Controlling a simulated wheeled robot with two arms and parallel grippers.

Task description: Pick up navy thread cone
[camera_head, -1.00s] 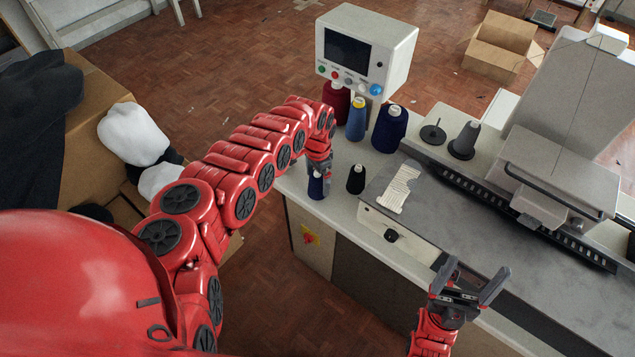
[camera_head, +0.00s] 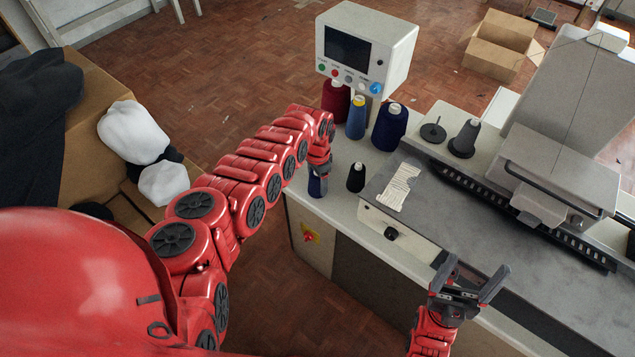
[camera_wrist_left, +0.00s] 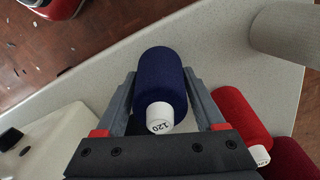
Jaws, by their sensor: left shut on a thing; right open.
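The small navy thread cone (camera_head: 316,186) is at the table's front left corner, upright in the head view. In the left wrist view the navy cone (camera_wrist_left: 160,72) lies between the two fingers, its white top marked 120. My left gripper (camera_head: 318,172) is shut on it from above; it also shows in the left wrist view (camera_wrist_left: 161,88). I cannot tell whether the cone's base touches the table. My right gripper (camera_head: 473,280) is open and empty at the machine's front edge.
A black cone (camera_head: 356,178) stands close to the right. Dark red (camera_head: 335,101), blue (camera_head: 356,119) and larger navy (camera_head: 389,128) cones stand behind, below the control screen (camera_head: 365,50). The sewing machine (camera_head: 545,180) fills the right.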

